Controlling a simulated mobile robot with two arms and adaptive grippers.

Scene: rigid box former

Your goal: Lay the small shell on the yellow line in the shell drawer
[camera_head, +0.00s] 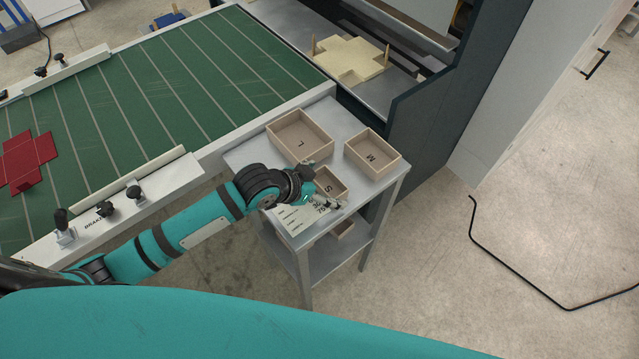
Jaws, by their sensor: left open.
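Three open wooden boxes stand on a small metal side table: a large one marked L (300,141), a middle one marked M (373,153) and a small one marked S (331,181). The S box is the smallest shell-like thing in view and is partly covered by my left gripper. My left gripper (333,206) is open at the front edge of the S box, above a printed white card; I cannot tell if it touches anything. I see no yellow line and cannot pick out a shell drawer. My right gripper is out of view.
The metal side table (397,183) has a lower shelf with a partly hidden wooden piece. A printed card (299,219) lies on top. A green belt (150,100) holds a red cross-shaped blank (27,160). A cream cross-shaped blank (352,60) lies in the dark machine. Floor at right is mostly clear.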

